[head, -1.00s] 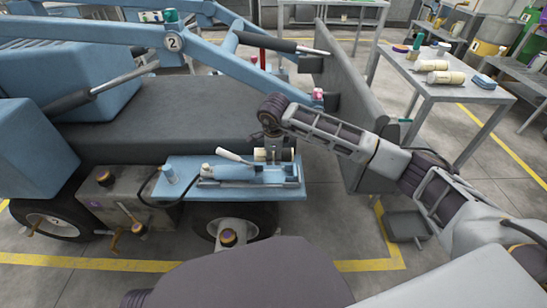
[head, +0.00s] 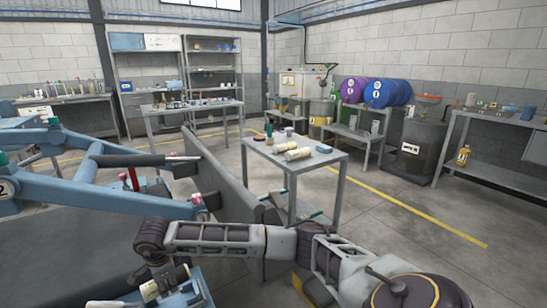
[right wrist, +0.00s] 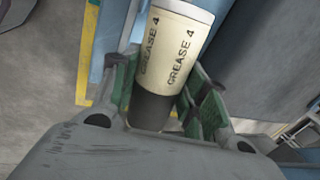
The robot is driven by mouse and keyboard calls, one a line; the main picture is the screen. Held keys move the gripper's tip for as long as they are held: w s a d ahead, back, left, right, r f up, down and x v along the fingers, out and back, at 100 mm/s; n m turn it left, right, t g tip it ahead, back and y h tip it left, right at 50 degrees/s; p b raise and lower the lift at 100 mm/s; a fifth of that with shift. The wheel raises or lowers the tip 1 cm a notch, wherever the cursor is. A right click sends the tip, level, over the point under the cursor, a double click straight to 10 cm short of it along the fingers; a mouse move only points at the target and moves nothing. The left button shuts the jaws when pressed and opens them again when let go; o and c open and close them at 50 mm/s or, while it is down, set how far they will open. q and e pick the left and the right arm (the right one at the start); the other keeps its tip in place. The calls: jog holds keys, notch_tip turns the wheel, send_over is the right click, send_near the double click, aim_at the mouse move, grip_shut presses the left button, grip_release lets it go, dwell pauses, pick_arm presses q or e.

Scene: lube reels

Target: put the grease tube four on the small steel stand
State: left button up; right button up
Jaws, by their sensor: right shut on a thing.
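The grease tube four (right wrist: 172,50) is cream with a dark end and reads "GREASE 4" in the right wrist view. My right gripper (right wrist: 165,105) is shut on it, with green-lined fingers on both sides. In the head view the right gripper (head: 168,282) is at the lower left, over a blue vehicle's side tray, with part of the cream tube (head: 149,290) showing. I cannot tell whether the tube touches the tray. A small grey steel stand (head: 325,159) stands to the right of the vehicle. My left gripper is not in view.
The stand's top holds two cream tubes (head: 297,154), a blue block (head: 324,149) and several small containers. A grey upright panel (head: 225,185) of the vehicle stands between my gripper and the stand. A blue lift arm (head: 120,192) is at the left. The floor to the right is open.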

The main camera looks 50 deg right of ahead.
pick_arm(q)
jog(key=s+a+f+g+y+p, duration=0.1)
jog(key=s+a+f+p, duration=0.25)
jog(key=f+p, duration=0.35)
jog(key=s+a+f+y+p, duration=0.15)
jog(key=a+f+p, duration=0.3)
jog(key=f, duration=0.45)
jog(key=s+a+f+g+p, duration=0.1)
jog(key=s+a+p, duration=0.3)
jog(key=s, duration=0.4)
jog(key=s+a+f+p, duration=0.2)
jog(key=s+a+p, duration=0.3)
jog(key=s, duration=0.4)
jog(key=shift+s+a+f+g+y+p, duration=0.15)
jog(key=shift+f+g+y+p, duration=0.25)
jog(key=shift+p, duration=0.45)
pick_arm(e)
jog(key=s+d+r+n+g+y, duration=0.1)
jog(key=s+d+n, duration=0.1)
jog(key=s+n, duration=0.5)
jog(key=s+d+r+n+g+y, duration=0.1)
jog(key=s+n+g+y, duration=0.1)
jog(key=s+n, duration=0.6)
jog(key=shift+s+d+r+n, duration=0.15)
jog(key=shift+d+r+n, duration=0.2)
jog(key=shift+n, duration=2.05)
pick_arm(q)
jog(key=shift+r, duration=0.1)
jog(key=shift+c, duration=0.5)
